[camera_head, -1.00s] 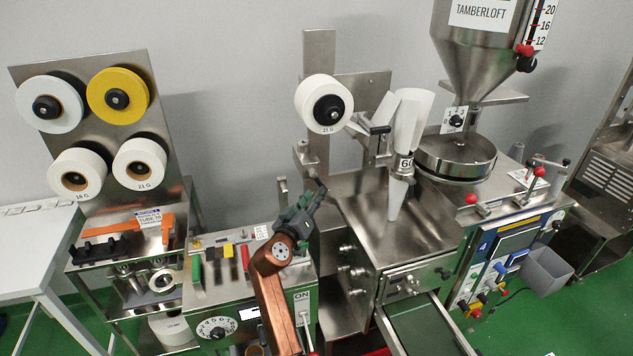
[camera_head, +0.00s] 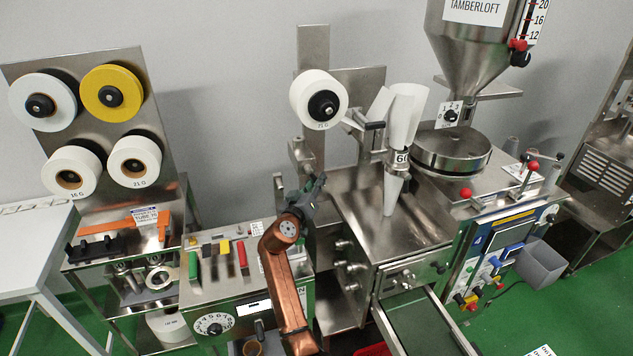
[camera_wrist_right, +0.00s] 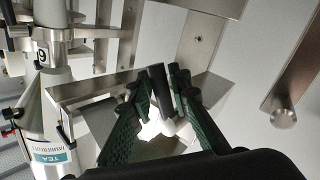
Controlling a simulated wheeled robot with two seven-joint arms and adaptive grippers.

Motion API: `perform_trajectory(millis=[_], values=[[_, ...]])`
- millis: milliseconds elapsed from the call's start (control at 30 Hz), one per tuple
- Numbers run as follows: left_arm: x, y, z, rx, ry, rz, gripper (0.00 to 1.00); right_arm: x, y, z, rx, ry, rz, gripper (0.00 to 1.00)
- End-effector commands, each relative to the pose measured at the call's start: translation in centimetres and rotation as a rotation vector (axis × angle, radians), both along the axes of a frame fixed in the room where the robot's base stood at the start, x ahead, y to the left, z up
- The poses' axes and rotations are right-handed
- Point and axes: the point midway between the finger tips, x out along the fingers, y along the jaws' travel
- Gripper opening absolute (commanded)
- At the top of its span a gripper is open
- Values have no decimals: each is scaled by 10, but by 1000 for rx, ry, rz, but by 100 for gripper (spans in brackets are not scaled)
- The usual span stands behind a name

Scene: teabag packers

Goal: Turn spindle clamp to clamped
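The spindle clamp cannot be told apart clearly in the head view. The paper roll (camera_head: 318,98) sits on its spindle with a black hub on the machine's upright plate (camera_head: 313,60). My right gripper (camera_head: 316,184) is below that roll, beside the plate's lower part. In the right wrist view the green fingers of my right gripper (camera_wrist_right: 160,85) stand on either side of a small dark grey piece (camera_wrist_right: 157,88), perhaps a clamp lever. Whether they grip it cannot be told. My left gripper is not in view.
The steel machine housing (camera_head: 398,225) and forming tube (camera_head: 405,118) stand right of my gripper. A cabinet with a dial (camera_head: 214,324) is below left. A rack with several rolls (camera_head: 110,92) is at the left. A hopper (camera_head: 470,60) is at upper right.

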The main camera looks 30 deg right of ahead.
Motion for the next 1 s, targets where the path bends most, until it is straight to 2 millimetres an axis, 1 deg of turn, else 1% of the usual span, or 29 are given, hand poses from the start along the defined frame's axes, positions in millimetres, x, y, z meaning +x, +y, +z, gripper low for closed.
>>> perform_trajectory(millis=[33,233,767,1000], values=[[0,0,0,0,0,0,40,0,0,0,0,0,0,13],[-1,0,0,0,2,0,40,0,0,0,0,0,0,0],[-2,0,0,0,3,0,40,0,1,0,2,0,0,0],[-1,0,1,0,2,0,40,1,4,-1,59,-14,1,0]])
